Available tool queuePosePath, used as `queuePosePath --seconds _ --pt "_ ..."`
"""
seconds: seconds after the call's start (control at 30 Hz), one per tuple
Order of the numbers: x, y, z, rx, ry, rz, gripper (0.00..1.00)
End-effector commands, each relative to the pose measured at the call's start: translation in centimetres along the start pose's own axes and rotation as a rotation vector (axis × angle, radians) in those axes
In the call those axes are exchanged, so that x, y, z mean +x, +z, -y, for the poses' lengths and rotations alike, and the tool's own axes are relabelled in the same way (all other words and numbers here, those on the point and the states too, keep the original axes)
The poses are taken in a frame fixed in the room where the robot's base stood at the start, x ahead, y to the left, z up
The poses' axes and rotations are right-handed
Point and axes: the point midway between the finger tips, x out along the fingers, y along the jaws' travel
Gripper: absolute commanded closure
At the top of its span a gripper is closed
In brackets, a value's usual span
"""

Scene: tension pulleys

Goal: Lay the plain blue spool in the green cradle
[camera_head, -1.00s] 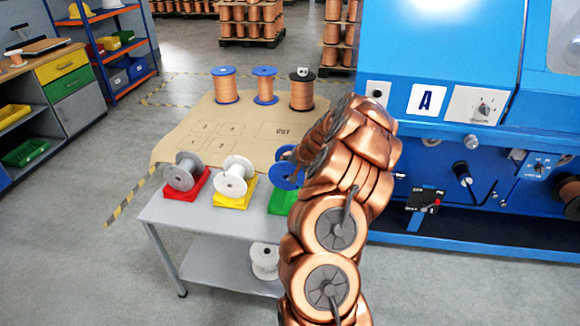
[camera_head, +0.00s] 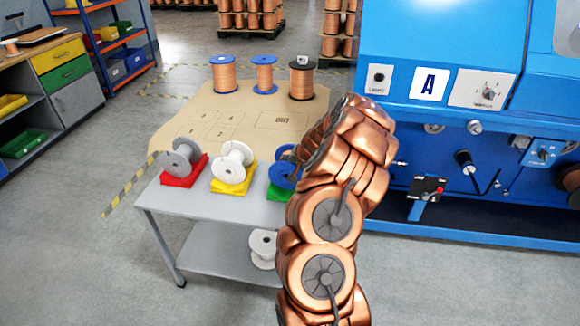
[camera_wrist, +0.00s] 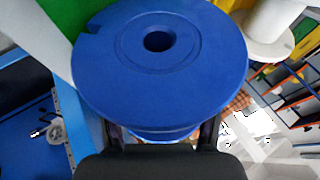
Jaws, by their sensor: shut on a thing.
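The blue spool (camera_head: 281,178) carries no wire and is at the green cradle (camera_head: 277,193), at the right end of the row of cradles in the head view. My arm hides the right part of both. In the wrist view the spool (camera_wrist: 95,75) fills the middle, its round flange facing the camera, with a small notch at the flange's upper left edge. My gripper (camera_wrist: 160,134) is shut on the spool, one finger on each side below the flange. A green surface shows beyond the spool at the upper left. Whether the spool touches the cradle, I cannot tell.
A grey spool (camera_head: 181,157) lies on the red cradle (camera_head: 184,176) and a white spool (camera_head: 232,165) on the yellow cradle (camera_head: 232,187). Copper-wound spools (camera_head: 265,72) stand at the table's back. Another white spool (camera_head: 263,246) is on the lower shelf. A blue machine (camera_head: 440,155) stands right.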

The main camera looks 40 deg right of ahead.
Motion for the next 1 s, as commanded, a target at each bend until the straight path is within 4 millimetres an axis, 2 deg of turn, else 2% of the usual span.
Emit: queuePosePath --seconds 0.47,0.5,0.73,1.0 --pt "0.40 0.03 -0.24 0.000 -0.001 -0.004 1.00" --pt "0.40 0.03 -0.24 0.000 -0.001 -0.004 0.32" --pt "0.47 0.13 -0.28 0.000 -0.001 -0.002 0.08" --pt "0.57 0.23 -0.36 0.000 0.000 0.000 0.07"
